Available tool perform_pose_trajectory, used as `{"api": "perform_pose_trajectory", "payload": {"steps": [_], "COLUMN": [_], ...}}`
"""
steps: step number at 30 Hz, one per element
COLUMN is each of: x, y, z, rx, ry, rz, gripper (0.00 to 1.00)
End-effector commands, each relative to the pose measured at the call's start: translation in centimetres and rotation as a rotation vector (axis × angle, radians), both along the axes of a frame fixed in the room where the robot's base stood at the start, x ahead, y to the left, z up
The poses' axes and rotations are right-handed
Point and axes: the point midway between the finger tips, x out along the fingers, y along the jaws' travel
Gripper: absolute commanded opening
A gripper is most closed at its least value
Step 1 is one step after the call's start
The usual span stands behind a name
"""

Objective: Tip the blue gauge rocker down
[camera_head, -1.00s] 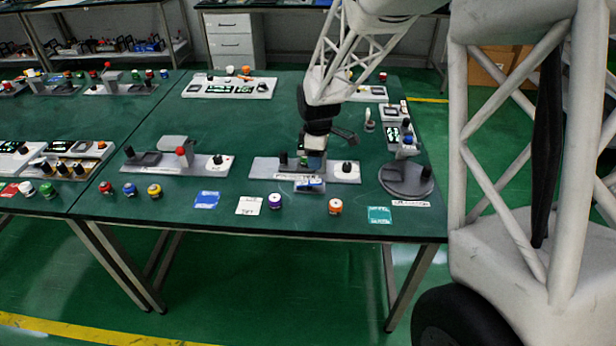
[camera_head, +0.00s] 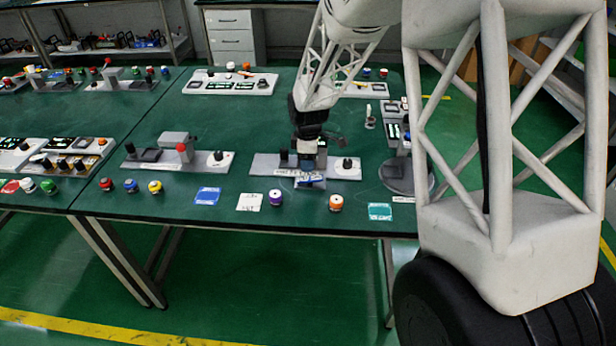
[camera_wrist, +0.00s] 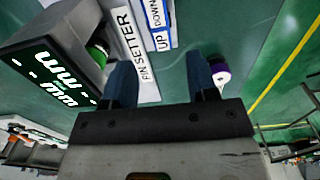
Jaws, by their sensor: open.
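A grey panel (camera_head: 345,172) stands near the table's front edge, with a small blue-and-white part (camera_head: 309,179) at its front. My gripper (camera_head: 308,160) is low over the panel, just behind the blue part. In the wrist view my gripper (camera_wrist: 161,70) is open, with nothing visible between its two dark fingers.
A purple-topped knob (camera_head: 275,197) and an orange knob (camera_head: 335,202) stand in front of the panel. A grey panel with a red knob (camera_head: 181,149) is to the left.

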Motion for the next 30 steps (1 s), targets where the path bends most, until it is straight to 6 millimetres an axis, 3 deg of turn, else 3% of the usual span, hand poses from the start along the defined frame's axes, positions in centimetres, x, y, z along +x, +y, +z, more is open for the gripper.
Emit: {"api": "perform_pose_trajectory", "payload": {"steps": [18,30], "x": [0.0,0.0], "y": [0.0,0.0], "z": [-6.2,-7.1], "rx": [-0.001,0.0], "ry": [0.002,0.0], "rz": [0.0,0.0], "gripper": [0.53,0.53]}}
